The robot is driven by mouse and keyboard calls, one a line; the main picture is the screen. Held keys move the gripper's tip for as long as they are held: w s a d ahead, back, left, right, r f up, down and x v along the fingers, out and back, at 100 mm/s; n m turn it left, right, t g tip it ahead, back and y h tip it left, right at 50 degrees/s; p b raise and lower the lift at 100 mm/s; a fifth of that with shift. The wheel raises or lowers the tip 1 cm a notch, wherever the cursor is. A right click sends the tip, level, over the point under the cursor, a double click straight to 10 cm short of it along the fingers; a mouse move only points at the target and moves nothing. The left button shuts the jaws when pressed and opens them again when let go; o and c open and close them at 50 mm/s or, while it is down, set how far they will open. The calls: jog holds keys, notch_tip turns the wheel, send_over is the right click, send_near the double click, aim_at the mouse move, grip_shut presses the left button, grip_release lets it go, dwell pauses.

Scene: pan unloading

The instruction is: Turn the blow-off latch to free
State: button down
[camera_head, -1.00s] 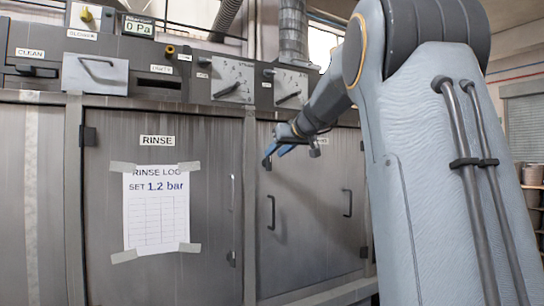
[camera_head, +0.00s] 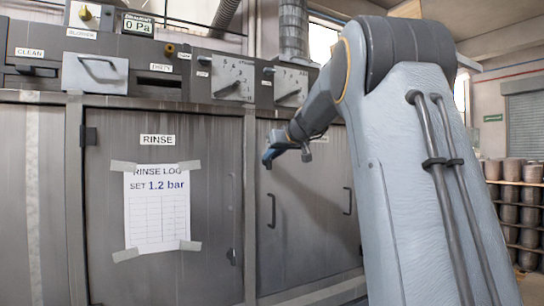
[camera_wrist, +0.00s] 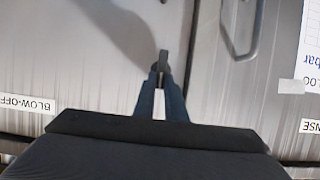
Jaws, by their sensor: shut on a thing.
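The blow-off latch is a small dark bar (camera_wrist: 163,60) on the grey blow-off door (camera_head: 310,220). In the wrist view it sticks out past my fingertips and runs nearly up-down in the picture. My gripper (camera_wrist: 160,88), with blue fingers, is shut on the latch. In the head view my gripper (camera_head: 269,157) is at the upper left of that door, beside the post, and mostly covers the latch. The BLOW-OFF label (camera_wrist: 28,103) appears upside down at the left of the wrist view.
Left of the post is the rinse door (camera_head: 105,200) with a taped paper log (camera_head: 157,210). Door handles (camera_head: 271,211) (camera_head: 347,201) stand out below my gripper. Dials (camera_head: 232,80) sit above. Stacked drums (camera_head: 512,205) stand at the far right.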

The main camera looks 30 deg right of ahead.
jog(key=m+y+b, duration=0.2)
jog(key=m+b, duration=0.1)
jog(key=d+f+m+t+y+b, duration=0.1)
jog(key=m+y+b, duration=0.1)
jog(key=m+b, duration=0.1)
jog(key=d+f+m+y+b, duration=0.1)
jog(key=m+y+b, duration=0.1)
jog(key=m+b, duration=0.1)
jog(key=shift+d+m+t, duration=0.25)
jog(key=shift+m+t, duration=0.05)
jog(key=shift+m, duration=0.3)
jog(key=shift+f+m+t+y+b, duration=0.25)
jog(key=shift+m+t+y+b, duration=0.3)
jog(key=shift+m+b, duration=0.85)
jog(key=shift+m, duration=0.4)
jog(key=c, duration=1.8)
grip_release()
